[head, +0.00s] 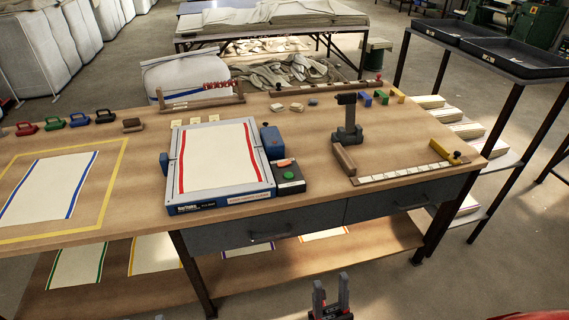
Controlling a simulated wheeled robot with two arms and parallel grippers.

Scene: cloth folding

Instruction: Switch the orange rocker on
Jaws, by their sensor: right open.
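The orange rocker (285,163) sits on top of a small black control box (291,186) at the right side of the blue-and-grey machine (222,202). A green round button (288,176) is on the same box, in front of the rocker. The rocker is too small to tell whether it is on or off. My right gripper (331,290) is at the bottom edge of the head view, its two fingers upright, apart and empty. It is in front of the table and well away from the rocker. My left gripper is not in view.
A white cloth (216,155) with red side stripes lies on the machine. A blue box (272,140) stands behind the control box. A dark grey stand (346,130) and a measuring strip (405,172) are to the right. Drawers (398,202) line the table front.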

